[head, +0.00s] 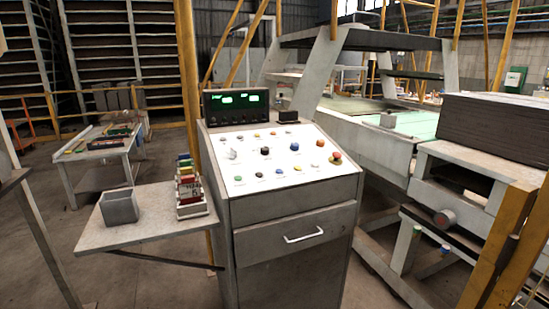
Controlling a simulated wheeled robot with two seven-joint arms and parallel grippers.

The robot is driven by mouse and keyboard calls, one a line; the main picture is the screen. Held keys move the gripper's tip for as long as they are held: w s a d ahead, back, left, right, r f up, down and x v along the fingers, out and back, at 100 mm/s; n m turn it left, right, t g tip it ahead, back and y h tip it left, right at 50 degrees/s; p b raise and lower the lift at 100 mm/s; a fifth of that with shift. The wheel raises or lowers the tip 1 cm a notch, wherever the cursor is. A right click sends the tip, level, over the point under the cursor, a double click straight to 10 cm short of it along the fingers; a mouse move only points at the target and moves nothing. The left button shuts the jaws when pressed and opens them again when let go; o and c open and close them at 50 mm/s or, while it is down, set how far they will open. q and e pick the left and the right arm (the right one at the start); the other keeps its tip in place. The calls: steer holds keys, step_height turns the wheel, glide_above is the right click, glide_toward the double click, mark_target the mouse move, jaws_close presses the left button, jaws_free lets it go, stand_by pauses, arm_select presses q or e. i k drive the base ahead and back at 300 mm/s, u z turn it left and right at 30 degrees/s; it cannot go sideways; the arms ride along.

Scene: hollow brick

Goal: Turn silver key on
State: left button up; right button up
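A grey control console (290,215) stands in the middle of the head view with a white sloped panel (275,180) on top. A small silver piece (232,153) at the panel's upper left looks like the silver key; it is too small to tell which way it is turned. Several coloured buttons and knobs are spread over the panel, including a blue one (295,146), a black one (265,151) and a red knob (336,158) at the right. Neither of my grippers is in view.
A black display (236,105) with green digits stands behind the panel. A side shelf (150,232) at the left holds a grey box (119,206) and a rack of coloured cards (190,190). The console's drawer (293,243) is shut. Machinery stands close on the right.

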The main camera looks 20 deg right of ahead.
mark_target(233, 153)
steer(key=z, duration=0.4)
steer(key=i, duration=0.35)
steer(key=z, duration=0.95)
steer(key=i, duration=1)
steer(key=u, duration=0.1)
